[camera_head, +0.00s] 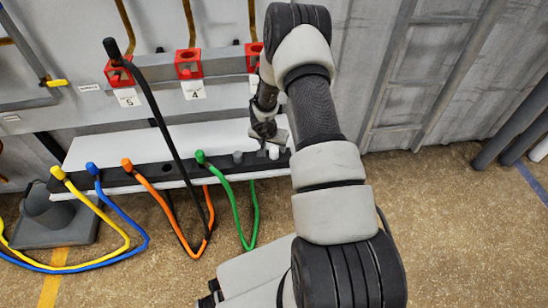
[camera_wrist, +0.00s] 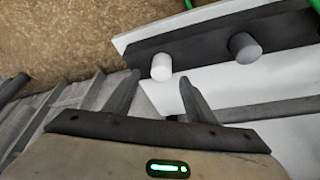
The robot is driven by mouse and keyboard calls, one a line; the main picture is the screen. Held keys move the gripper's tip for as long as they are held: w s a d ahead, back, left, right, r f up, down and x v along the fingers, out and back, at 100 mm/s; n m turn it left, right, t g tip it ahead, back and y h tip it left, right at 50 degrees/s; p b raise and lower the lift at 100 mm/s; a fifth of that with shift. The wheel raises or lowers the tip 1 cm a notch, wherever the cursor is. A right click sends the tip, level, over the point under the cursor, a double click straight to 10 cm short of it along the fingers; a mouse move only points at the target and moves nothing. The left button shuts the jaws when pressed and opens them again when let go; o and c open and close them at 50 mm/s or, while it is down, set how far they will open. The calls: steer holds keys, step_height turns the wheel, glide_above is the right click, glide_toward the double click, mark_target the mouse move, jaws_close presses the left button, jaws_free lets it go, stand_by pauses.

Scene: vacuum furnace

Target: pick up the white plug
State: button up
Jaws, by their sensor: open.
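The white plug (camera_wrist: 161,66) stands in the dark strip of the white rack, near the strip's end. In the head view it (camera_head: 274,152) is at the right end of the row, just below my gripper (camera_head: 268,140). In the wrist view my gripper (camera_wrist: 160,80) is open and empty. Its two fingertips lie to the left and right of the plug, a little short of it in the picture. I cannot tell how far above the plug they are.
A grey plug (camera_wrist: 244,47) stands beside the white one. Green (camera_head: 200,157), orange (camera_head: 127,164), blue (camera_head: 92,169) and yellow (camera_head: 58,173) cabled plugs stand farther left. A black cable (camera_head: 150,95) runs from a red socket (camera_head: 117,74). A grey wall stands behind the rack.

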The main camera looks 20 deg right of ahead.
mark_target(274, 149)
steer(key=b+x, duration=0.1)
steer(key=x, duration=0.3)
steer(key=shift+w+f+b, duration=0.15)
steer(key=shift+f+b, duration=0.2)
steer(key=shift+b, duration=0.05)
steer(key=shift+r, duration=0.1)
steer(key=c, duration=1.2)
